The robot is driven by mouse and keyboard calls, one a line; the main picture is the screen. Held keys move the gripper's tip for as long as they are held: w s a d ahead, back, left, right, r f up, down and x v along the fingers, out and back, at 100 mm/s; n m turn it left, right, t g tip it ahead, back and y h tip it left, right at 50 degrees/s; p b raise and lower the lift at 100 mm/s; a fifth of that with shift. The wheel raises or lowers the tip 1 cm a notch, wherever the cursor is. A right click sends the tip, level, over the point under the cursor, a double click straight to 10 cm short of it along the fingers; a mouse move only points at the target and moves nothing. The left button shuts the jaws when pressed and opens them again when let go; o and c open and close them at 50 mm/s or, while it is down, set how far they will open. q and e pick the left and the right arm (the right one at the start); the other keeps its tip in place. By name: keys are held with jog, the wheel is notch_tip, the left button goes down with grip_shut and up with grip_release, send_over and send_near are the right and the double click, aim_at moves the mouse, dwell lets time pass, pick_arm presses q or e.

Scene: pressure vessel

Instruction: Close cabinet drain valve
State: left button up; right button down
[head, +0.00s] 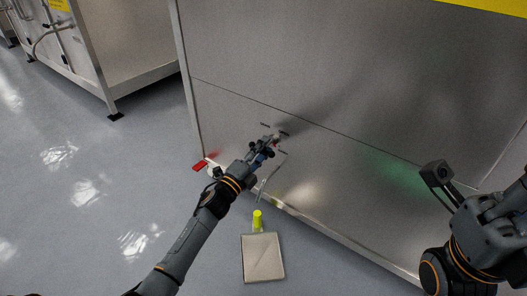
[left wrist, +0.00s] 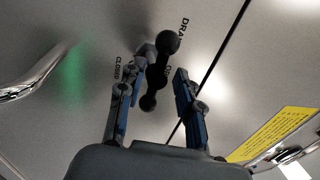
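The drain valve handle (left wrist: 158,72) is a black bar with a round knob at each end. In the left wrist view it stands tilted in front of the cabinet panel, beside the printed words DRAIN and CLOSED. My left gripper (left wrist: 152,98) is open, with one finger on each side of the handle; I cannot tell whether either touches it. In the head view my left gripper (head: 271,143) is at the lower front of the metal cabinet (head: 330,90) and largely hides the valve. My right gripper (head: 490,225) is at the right edge, its fingers not clearly visible.
A red handle (head: 200,165) sticks out at the cabinet's lower left corner. A curved metal bar (head: 271,178) is just below my left gripper. A dustpan (head: 263,262) with a yellow handle lies on the floor in front. The floor at left is clear.

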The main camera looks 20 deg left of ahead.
pick_arm(q)
jog(key=shift+d+f, duration=0.1)
jog(key=shift+f, duration=0.05)
jog(key=shift+s+f, duration=0.15)
jog(key=shift+s, duration=0.1)
jog(key=v, duration=1.1)
jog(key=shift+s+a, duration=0.2)
jog(key=shift+s, duration=0.05)
